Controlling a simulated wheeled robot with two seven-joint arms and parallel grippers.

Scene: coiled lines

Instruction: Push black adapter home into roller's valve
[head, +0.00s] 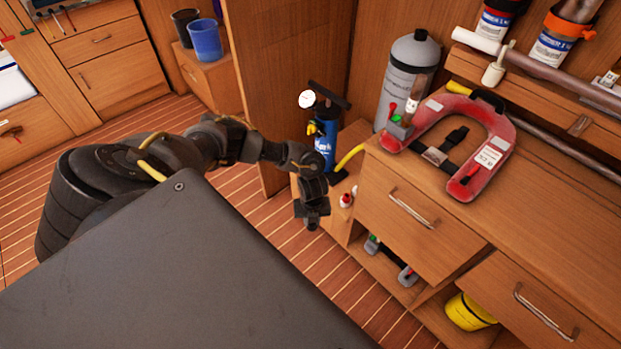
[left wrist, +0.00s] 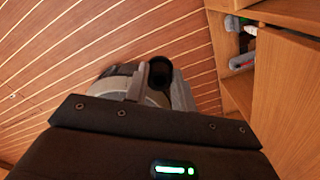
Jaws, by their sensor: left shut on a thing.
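My left gripper (head: 312,218) hangs pointing down, left of the wooden cabinet's front and above the striped floor. In the left wrist view its jaws (left wrist: 160,88) are shut on a small black round piece with a dark open end, which looks like the black adapter (left wrist: 161,70). In the head view the piece cannot be told apart from the dark gripper. A grey rounded shape (left wrist: 112,84) shows beside the jaws; I cannot tell what it is. I cannot pick out the roller or its valve for sure. My right gripper is not in view.
A blue pump (head: 325,140) with a gauge and yellow hose (head: 350,158) stands behind my left gripper. On the cabinet are a grey cylinder (head: 408,80) and a red horseshoe-shaped item (head: 497,130). A yellow container (head: 470,312) sits in the lower shelf. The floor between is open.

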